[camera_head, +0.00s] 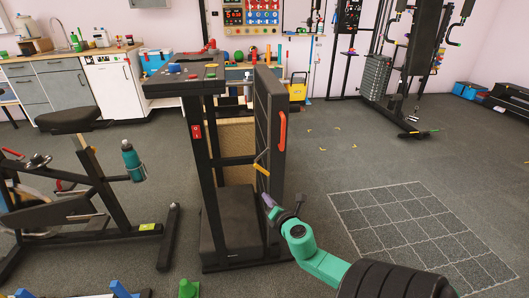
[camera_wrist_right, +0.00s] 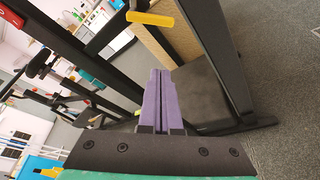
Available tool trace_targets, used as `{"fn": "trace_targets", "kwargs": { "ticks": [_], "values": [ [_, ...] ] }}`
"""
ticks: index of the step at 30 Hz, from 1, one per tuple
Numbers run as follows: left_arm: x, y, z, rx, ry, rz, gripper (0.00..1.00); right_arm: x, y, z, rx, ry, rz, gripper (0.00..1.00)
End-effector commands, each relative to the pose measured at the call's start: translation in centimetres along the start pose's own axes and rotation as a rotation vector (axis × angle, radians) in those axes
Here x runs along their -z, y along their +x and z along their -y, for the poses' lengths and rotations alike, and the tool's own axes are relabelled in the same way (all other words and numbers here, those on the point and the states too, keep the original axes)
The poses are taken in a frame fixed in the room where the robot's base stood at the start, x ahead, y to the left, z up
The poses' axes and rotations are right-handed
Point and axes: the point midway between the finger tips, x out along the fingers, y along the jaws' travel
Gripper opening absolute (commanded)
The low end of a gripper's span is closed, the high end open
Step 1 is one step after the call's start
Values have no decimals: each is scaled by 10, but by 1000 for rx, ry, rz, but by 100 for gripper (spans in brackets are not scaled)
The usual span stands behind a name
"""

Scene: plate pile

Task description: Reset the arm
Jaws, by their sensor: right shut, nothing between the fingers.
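My right arm, green with a black sleeve, comes in from the lower right of the head view. Its right gripper (camera_head: 267,200) has purple fingers and is in front of the tall black machine (camera_head: 238,235), just below a yellow handle (camera_head: 261,168). In the right wrist view the purple fingers (camera_wrist_right: 160,85) lie together, shut and empty. The yellow handle (camera_wrist_right: 151,19) shows beyond and above them, apart from the fingertips. My left gripper and arm are in neither view.
The machine's upright panel carries an orange handle (camera_head: 282,132). An exercise bike (camera_head: 75,210) with a teal bottle (camera_head: 132,162) stands at left. A white floor grid (camera_head: 420,225) lies at right, and the floor there is clear. A weight rack (camera_head: 378,77) stands behind.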

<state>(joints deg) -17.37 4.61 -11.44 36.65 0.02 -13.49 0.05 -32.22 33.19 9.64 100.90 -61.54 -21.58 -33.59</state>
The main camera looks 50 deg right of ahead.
Motion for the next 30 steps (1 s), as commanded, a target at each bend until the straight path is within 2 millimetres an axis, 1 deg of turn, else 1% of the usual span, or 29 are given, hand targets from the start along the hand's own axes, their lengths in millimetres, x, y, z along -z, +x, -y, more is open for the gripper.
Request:
{"fn": "trace_targets", "kwargs": {
  "ticks": [7, 9, 11, 13, 14, 15, 17, 18, 20, 21, 23, 24, 26, 27, 29, 30],
  "values": [
    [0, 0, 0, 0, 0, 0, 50, 0, 0, 0, 0, 0, 0, 0],
    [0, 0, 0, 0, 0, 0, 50, 1, 1, 3, 6, 7, -3, 0],
    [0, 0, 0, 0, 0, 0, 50, 8, 2, 15, 33, 41, -15, 0],
    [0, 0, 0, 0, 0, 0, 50, 25, 4, 46, 106, 131, -45, 0],
    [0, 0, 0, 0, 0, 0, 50, 36, 3, 64, 149, 188, -61, 0],
    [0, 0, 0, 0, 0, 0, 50, 54, 2, 92, 219, 277, -84, 0],
    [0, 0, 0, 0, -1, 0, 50, 88, -7, 137, 339, 429, -116, 0],
    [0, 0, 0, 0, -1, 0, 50, 113, -16, 165, 421, 533, -135, 0],
    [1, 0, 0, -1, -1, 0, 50, 152, -34, 203, 545, 687, -151, 0],
    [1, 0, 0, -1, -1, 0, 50, 179, -49, 226, 629, 785, -157, 0],
    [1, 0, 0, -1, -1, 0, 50, 217, -74, 254, 748, 922, -157, 0],
    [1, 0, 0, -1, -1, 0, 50, 240, -91, 270, 823, 1003, -151, 0],
    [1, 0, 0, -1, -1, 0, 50, 271, -117, 288, 927, 1109, -136, 0],
    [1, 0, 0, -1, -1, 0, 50, 290, -134, 298, 990, 1172, -123, 0],
    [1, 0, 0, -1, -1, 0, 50, 316, -159, 309, 1078, 1255, -99, 0],
    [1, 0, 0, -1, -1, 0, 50, 331, -176, 316, 1134, 1304, -81, 0]
  ]
}}
